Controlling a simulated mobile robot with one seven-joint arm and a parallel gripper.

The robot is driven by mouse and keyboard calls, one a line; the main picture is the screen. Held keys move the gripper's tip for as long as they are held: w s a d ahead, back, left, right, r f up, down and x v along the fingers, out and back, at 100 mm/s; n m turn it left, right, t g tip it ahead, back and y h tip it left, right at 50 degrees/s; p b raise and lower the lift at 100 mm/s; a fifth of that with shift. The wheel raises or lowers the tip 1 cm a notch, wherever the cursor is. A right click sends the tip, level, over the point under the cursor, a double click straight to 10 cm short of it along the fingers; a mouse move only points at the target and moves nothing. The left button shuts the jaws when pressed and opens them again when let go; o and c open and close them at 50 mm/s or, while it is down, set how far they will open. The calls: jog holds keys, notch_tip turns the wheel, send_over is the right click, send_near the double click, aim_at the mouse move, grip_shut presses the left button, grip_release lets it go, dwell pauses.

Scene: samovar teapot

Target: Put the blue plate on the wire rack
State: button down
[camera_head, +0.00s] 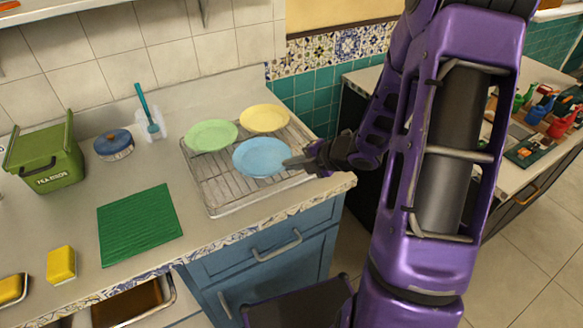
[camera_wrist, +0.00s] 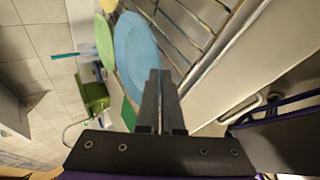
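The blue plate (camera_head: 260,157) is over the right part of the wire rack (camera_head: 215,195), face up and roughly level. I cannot tell whether its underside touches the wires. My gripper (camera_head: 290,162) reaches in from the right, with its fingertips at the plate's right rim. In the wrist view the two fingers (camera_wrist: 159,80) are close together, with the blue plate (camera_wrist: 138,55) at their tips; they look shut on its rim. The fingers hide that bit of rim.
A green plate (camera_head: 211,135) and a yellow plate (camera_head: 264,118) lie at the rack's back, close to the blue one. A green mat (camera_head: 139,224), a blue-lidded pot (camera_head: 114,145) and a green bin (camera_head: 45,160) stand left. The rack's front left is bare.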

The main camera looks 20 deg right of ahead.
jog(key=shift+f, duration=0.35)
jog(key=shift+f, duration=0.2)
jog(key=c, duration=1.3)
grip_release()
jog(key=shift+c, duration=0.2)
jog(key=shift+r, duration=0.1)
jog(key=shift+s+d+r, duration=0.1)
jog(key=shift+r, duration=0.15)
jog(key=p+v, duration=0.1)
jog(key=v, duration=1)
jog(key=shift+s+r, duration=0.2)
jog(key=shift+s, duration=0.05)
